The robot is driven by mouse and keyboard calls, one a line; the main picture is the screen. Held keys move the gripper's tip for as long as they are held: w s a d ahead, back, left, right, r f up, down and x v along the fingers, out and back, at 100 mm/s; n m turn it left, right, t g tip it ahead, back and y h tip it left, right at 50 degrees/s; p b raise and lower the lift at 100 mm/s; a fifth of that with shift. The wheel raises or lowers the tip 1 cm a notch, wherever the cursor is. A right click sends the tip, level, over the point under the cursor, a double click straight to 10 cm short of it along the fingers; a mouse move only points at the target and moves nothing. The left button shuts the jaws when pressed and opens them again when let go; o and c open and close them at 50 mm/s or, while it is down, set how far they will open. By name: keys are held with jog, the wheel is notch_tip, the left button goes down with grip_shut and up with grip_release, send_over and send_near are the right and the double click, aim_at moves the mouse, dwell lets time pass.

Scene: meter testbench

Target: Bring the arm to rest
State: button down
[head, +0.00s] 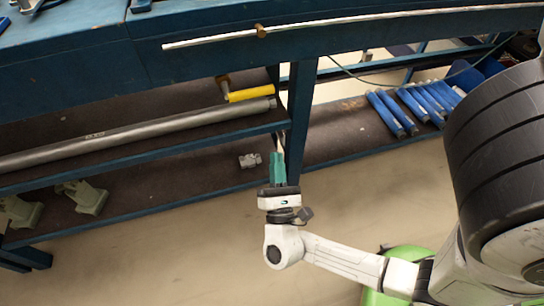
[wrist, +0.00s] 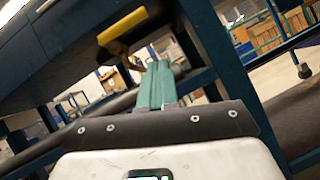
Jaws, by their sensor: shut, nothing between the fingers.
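My gripper (head: 279,150) is in the middle of the head view, at the end of my white arm, in front of the blue bench's leg and lower shelf. Its green fingers point up in the picture, toward the bench. In the wrist view my gripper (wrist: 155,70) shows its green fingers together, shut and empty. Beyond them in the picture is a yellow handle (head: 250,94), which also shows in the wrist view (wrist: 122,25). I cannot tell whether the fingers touch the bench.
The blue bench (head: 200,50) fills the upper left, with a long grey pipe (head: 140,132) on its shelf. A grey fitting (head: 250,160) lies on the lower shelf left of my gripper. Several blue bars (head: 390,112) lie to the right. Open floor (head: 190,260) lies below.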

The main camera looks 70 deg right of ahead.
dwell(0.3)
jog(key=s+d+m+g+y, duration=0.3)
jog(key=s+d+m+g, duration=0.3)
jog(key=m+g, duration=0.5)
notch_tip(320, 180, down, 5)
jog(key=s+m+y, duration=0.2)
jog(key=m+y, duration=0.3)
jog(key=y, duration=0.1)
jog(key=w+a+f+m+t+y, duration=0.1)
jog(key=w+a+f+y, duration=0.15)
jog(key=a+y, duration=0.5)
jog(key=w+a+f+m+t+y, duration=0.1)
jog(key=a+f+m+y, duration=0.3)
jog(key=a, duration=0.7)
notch_tip(320, 180, up, 29)
jog(key=n+y+p, duration=0.1)
jog(key=n+p, duration=0.1)
jog(key=p, duration=2.5)
jog(key=shift+d+f+p, duration=0.15)
jog(key=shift+d+p, duration=0.1)
jog(key=shift+p, duration=0.1)
jog(key=shift+s, duration=0.1)
